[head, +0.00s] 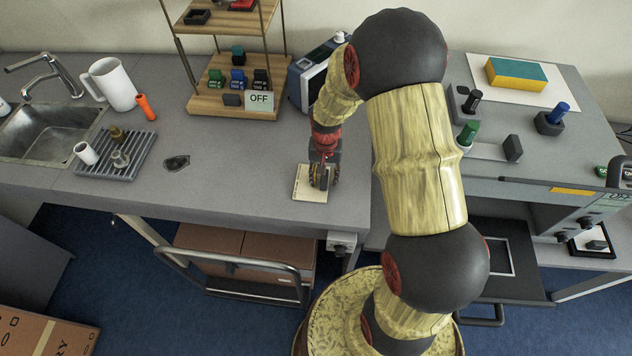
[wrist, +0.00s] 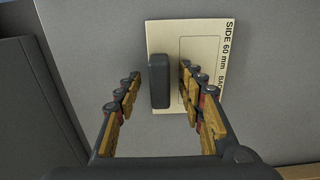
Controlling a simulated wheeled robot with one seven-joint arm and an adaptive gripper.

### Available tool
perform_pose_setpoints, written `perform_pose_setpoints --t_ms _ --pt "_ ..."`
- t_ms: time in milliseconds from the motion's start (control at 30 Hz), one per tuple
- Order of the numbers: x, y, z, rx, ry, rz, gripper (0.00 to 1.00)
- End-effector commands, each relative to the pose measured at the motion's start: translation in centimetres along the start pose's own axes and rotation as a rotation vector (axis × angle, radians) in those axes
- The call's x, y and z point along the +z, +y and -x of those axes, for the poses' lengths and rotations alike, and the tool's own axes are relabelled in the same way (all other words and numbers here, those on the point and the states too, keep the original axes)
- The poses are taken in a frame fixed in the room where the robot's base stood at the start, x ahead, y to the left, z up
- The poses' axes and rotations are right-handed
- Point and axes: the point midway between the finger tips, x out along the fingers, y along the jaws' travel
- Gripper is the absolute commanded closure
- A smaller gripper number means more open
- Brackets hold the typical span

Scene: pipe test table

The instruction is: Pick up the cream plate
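The cream plate (head: 303,191) lies flat near the front edge of the grey table in the head view, partly covered by my gripper (head: 322,178). In the wrist view the plate (wrist: 190,31) is a pale rectangle with printed text reading "SIDE 60 mm" along its right side. A dark upright block (wrist: 159,82) shows at the plate's left edge; I cannot tell whether it is fixed to it. My gripper (wrist: 160,75) is open, with one finger on each side of the block and a gap visible on both sides.
A wooden shelf (head: 236,102) with coloured blocks and an OFF sign (head: 260,101) stands behind. A dark flat piece (head: 176,162) lies left of the plate, with bare table between.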

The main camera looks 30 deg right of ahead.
Motion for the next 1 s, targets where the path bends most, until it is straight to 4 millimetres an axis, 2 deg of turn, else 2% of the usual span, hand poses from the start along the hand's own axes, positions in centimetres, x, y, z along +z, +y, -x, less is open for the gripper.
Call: perform_pose_setpoints --t_ms 67,167,767,1000 --pt "-0.02 -0.01 0.07 0.0 0.001 0.0 0.61" --pt "-0.01 -0.01 0.08 0.0 0.0 0.0 0.66" --pt "0.0 -0.01 0.09 0.0 0.0 0.0 1.0" --pt "0.0 -0.01 0.09 0.0 0.0 0.0 1.0"
